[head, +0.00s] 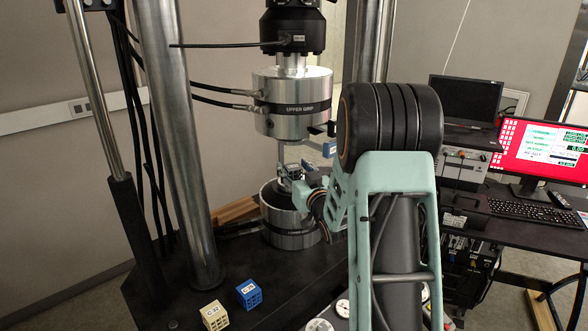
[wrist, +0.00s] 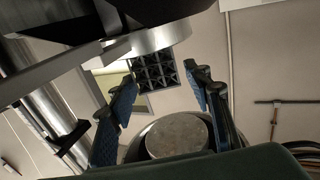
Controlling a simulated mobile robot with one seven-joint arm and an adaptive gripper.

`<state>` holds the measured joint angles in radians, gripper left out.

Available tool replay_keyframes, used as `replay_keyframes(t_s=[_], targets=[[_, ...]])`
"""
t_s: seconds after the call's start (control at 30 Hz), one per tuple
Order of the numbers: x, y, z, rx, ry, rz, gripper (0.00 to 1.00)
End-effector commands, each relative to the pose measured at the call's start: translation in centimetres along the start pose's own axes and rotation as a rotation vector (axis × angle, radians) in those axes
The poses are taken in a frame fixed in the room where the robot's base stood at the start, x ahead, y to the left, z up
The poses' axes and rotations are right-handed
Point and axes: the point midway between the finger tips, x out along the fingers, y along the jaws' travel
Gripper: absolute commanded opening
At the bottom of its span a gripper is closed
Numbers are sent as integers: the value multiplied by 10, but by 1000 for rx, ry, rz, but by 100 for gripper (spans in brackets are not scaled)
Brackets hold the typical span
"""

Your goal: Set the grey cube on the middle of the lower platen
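The grey cube (wrist: 155,72), a dark lattice block, shows between the fingertips of my gripper (wrist: 160,80) in the wrist view. The fingers appear closed on its sides, though a thin gap seems to show at the right. In the head view my gripper (head: 290,175) and the small cube are over the lower platen (head: 290,238), below the upper grip (head: 291,104). The cube appears clear of the platen's round top (wrist: 178,135), which shows lower in the wrist view. My arm hides part of the platen's right side.
A tan cube (head: 214,315) and a blue cube (head: 249,294) sit on the black machine base at front left. A thick steel column (head: 180,140) stands left of the platen. Cables run to the upper grip. A desk with monitors (head: 543,150) is at right.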

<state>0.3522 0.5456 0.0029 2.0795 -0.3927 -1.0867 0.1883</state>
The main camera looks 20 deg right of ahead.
Motion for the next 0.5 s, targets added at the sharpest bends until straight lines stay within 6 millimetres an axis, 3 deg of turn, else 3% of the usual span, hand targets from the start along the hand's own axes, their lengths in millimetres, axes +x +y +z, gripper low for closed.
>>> replay_keyframes(t_s=[0.4,0.5], targets=[[0,0,-6,0,0,0,49],[-14,0,-2,0,0,1,49]])
